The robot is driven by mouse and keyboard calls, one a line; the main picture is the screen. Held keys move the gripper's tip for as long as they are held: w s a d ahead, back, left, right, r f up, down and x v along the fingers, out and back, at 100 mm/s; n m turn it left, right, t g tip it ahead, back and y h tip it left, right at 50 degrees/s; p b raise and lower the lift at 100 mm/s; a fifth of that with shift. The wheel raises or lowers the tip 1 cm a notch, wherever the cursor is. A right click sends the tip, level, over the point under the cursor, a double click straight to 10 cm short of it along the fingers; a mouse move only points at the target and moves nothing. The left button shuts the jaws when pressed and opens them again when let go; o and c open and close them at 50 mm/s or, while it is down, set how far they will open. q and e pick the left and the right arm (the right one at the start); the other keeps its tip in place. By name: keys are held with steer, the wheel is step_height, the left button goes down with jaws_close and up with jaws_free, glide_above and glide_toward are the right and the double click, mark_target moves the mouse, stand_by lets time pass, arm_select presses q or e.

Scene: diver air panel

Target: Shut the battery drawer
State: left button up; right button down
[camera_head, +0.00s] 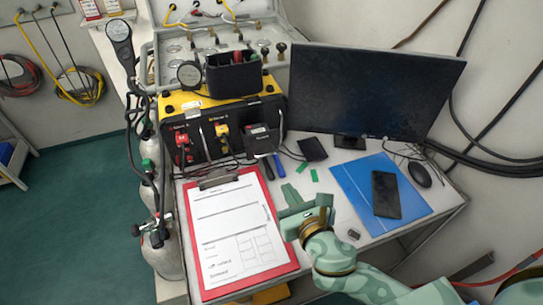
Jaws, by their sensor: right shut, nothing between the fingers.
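The battery drawer looks to be the black box (262,141) that stands out from the right part of the front of the yellow and black air panel (225,103). How far out it is I cannot tell exactly. My right gripper (291,194), pale green, comes in from the lower right. It is shut and empty, over the table between the clipboard and the blue folder. It is below and to the right of the drawer in the picture, apart from it. My left gripper is not in view.
A red clipboard (188,200) with paper lies at the table's left. A monitor (375,90) stands behind on the right. A blue folder (350,186) bears a phone (386,195). A mouse (419,175), blue-handled tool (279,165) and green scraps lie nearby. Cylinders (166,255) stand left.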

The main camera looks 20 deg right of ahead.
mark_target(259, 134)
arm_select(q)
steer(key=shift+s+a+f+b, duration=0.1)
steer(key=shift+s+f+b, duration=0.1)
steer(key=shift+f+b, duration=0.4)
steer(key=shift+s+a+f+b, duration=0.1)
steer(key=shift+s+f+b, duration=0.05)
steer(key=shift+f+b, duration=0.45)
arm_select(e)
steer(key=x, duration=1.2)
steer(key=shift+w, duration=0.35)
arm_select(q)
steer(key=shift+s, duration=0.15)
arm_select(e)
steer(key=x, duration=0.3)
steer(key=r+x, duration=0.1)
steer(key=x, duration=0.2)
steer(key=r+x, duration=0.1)
steer(key=x, duration=0.3)
steer(key=shift+w, duration=0.35)
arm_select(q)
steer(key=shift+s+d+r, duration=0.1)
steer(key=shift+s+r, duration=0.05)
arm_select(e)
steer(key=shift+w+d+r, duration=0.1)
steer(key=shift+r, duration=0.25)
